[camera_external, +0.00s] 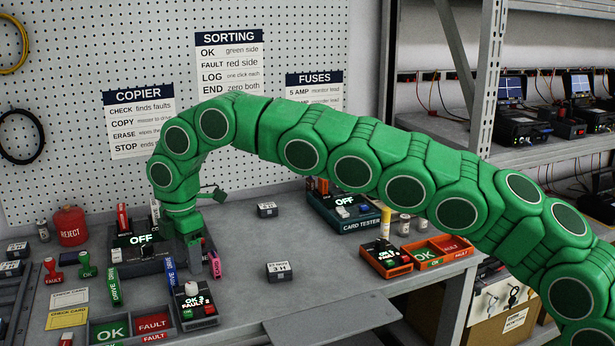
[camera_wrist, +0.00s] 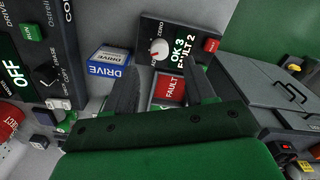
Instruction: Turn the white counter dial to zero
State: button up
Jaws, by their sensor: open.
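The white counter dial (camera_external: 191,288) sits on top of a small dark counter box (camera_external: 197,311) on the bench. In the wrist view the white dial (camera_wrist: 159,47) has a red mark, and the counter display (camera_wrist: 184,52) reads OK 3, FAULT 2. My gripper (camera_external: 195,262) is pointed down behind the counter. In the wrist view my gripper (camera_wrist: 168,80) has its two dark fingers apart, with nothing held. The dial lies beyond the fingertips, apart from them. A red FAULT label shows between the fingers.
A blue DRIVE block (camera_wrist: 109,61) lies left of the counter. Upright drives (camera_external: 171,273) stand nearby. OK and FAULT trays (camera_external: 132,322) are in front. The bench middle is mostly clear.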

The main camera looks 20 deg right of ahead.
aim_at(191, 284)
jog(key=shift+f, duration=3.05)
grip_shut()
jog(key=m, duration=1.2)
